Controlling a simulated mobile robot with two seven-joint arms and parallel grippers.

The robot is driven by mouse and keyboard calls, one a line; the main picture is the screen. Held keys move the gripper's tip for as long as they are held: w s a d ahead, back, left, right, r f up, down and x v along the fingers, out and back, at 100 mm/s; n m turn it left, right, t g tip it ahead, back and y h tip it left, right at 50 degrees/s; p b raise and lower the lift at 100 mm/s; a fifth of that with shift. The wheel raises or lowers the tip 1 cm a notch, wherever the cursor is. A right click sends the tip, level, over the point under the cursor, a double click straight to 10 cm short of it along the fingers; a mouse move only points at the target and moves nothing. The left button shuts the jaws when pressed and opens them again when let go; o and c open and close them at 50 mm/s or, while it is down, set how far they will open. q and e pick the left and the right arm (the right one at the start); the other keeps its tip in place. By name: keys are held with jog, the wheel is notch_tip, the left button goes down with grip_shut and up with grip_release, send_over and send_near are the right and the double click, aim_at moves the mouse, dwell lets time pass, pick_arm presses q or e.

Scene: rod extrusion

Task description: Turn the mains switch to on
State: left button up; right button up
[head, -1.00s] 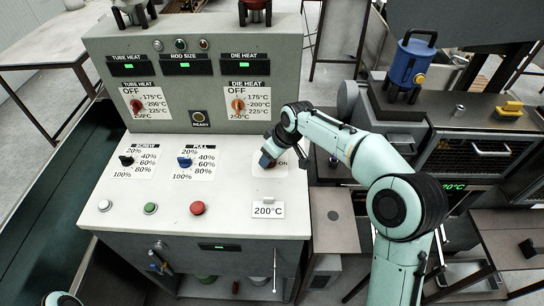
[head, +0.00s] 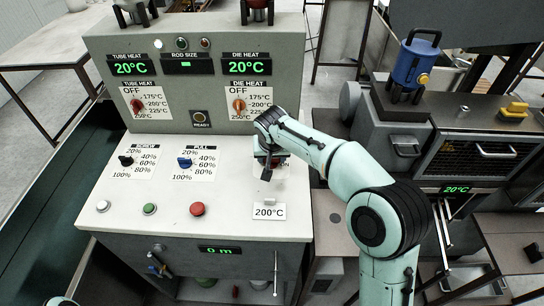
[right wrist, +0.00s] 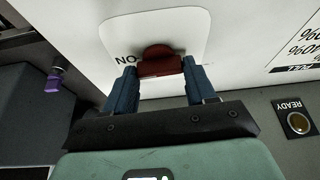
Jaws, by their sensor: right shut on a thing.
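The mains switch is a dark red knob (right wrist: 160,62) on a white label plate in the right wrist view. Part of the word ON shows upside down beside it. My right gripper (right wrist: 158,76) has its two blue fingers on either side of the knob and is shut on it. In the head view my right gripper (head: 268,163) is over the label plate on the right of the console top and mostly hides the switch. My left gripper is not in view.
The console (head: 240,205) carries screw and pull dials, several push buttons and a 200°C card (head: 268,211). Its tube heat display (head: 131,68) and die heat display (head: 245,67) both read 20°C. A blue container (head: 413,65) stands at the right.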

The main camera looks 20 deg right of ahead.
jog(key=shift+m, duration=0.5)
jog(key=o, duration=1)
jog(key=shift+o, duration=0.2)
jog(key=p+v, duration=0.1)
jog(key=v, duration=1.2)
jog(key=shift+a+r, duration=0.15)
jog(key=shift+a, duration=0.05)
